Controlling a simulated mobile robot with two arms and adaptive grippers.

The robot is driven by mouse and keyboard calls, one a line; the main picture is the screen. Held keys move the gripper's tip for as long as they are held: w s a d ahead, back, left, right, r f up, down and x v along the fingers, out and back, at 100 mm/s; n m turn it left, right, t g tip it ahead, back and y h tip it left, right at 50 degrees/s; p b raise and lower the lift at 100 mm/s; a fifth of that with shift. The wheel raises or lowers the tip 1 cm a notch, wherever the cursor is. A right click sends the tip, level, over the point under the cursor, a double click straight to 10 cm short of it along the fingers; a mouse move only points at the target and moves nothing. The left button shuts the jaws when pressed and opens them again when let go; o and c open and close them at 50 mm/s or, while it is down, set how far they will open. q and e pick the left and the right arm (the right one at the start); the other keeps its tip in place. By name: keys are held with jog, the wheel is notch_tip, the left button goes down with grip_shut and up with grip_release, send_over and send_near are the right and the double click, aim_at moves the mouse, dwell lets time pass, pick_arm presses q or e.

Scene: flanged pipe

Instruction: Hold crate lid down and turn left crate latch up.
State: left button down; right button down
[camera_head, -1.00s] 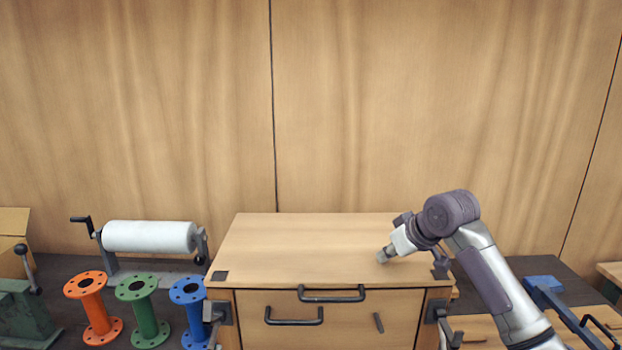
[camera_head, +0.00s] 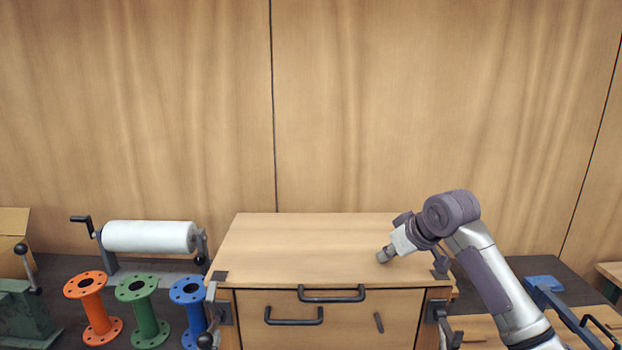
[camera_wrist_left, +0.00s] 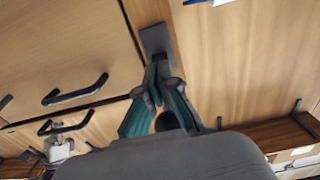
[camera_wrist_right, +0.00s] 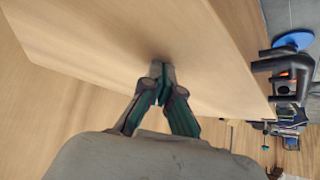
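The wooden crate stands in the middle of the head view. Its lid (camera_head: 300,240) lies closed. My right gripper (camera_head: 384,256) is shut, its tips touching or very close to the lid top near the right side; the right wrist view also shows its closed tips (camera_wrist_right: 160,72) at the lid. The left latch (camera_head: 212,294) is at the crate's front left corner; a grey bar stands up to the lid edge and a dark knob hangs lower. My left gripper (camera_wrist_left: 156,74) has its tips together beside a dark plate (camera_wrist_left: 155,40); whether it touches the latch is unclear.
The right latch (camera_head: 437,312) sits at the front right corner. Orange (camera_head: 95,312), green (camera_head: 144,315) and blue (camera_head: 190,305) flanged pipes stand left of the crate, close to the left latch. A white roll (camera_head: 150,237) is behind them. Most of the lid top is clear.

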pick_arm(q)
jog(key=shift+w+r, duration=0.1)
jog(key=shift+r, duration=1.1)
pick_arm(e)
jog(key=shift+f, duration=0.15)
pick_arm(q)
jog(key=shift+s+f, duration=0.3)
jog(key=shift+s, duration=0.25)
jog(key=s+f, duration=0.1)
jog(key=s, duration=0.5)
jog(key=shift+f, duration=0.35)
